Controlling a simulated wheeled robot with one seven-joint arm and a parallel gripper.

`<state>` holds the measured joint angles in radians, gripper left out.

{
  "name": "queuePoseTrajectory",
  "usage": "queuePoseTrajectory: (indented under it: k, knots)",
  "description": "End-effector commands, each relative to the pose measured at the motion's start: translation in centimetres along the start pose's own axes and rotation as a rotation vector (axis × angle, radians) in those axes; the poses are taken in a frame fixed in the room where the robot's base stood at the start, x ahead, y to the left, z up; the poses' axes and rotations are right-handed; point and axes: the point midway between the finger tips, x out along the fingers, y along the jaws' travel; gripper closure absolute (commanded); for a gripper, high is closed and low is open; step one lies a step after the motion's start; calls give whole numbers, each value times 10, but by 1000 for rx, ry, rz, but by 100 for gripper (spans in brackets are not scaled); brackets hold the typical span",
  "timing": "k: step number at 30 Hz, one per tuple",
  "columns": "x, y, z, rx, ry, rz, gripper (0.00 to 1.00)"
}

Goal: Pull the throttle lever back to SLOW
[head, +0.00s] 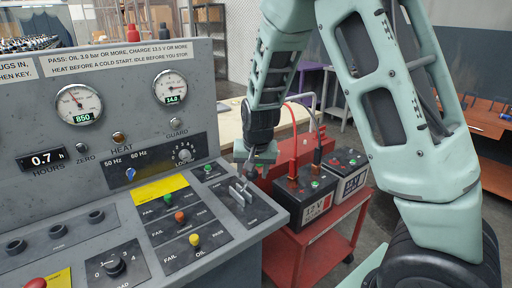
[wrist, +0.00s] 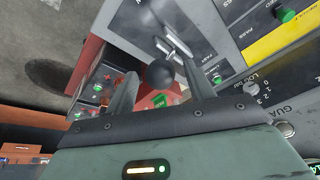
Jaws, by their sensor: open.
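The throttle lever shows in the wrist view as a dark round knob (wrist: 160,73) on a pale metal shaft. In the head view its plate (head: 258,208) is on the right end of the sloping console, with the metal lever parts (head: 240,191) standing in it. My gripper (head: 254,157) is above the far end of that plate. In the wrist view my gripper (wrist: 162,78) is open, with one finger on each side of the knob and a gap visible on both sides. In the head view the knob is hard to make out behind the gripper.
The grey console (head: 120,150) carries gauges, knobs and PASS/FAIL switches close left of my gripper. A red cart (head: 318,245) with two batteries (head: 302,196) stands just beyond the console's right edge. A wooden bench (head: 226,122) is behind.

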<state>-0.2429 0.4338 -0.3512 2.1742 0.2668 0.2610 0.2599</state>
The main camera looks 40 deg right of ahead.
Motion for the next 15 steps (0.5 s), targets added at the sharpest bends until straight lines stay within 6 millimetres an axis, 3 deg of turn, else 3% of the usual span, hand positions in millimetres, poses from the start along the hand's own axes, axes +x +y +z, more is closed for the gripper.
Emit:
queuePoseTrajectory:
  k: [1, 9, 15]
  knots:
    - [-15, -2, 0, -4, 4, -4, 46]
    - [-77, -1, 0, -3, 1, -4, 46]
    - [-106, 0, 0, -2, -1, -2, 46]
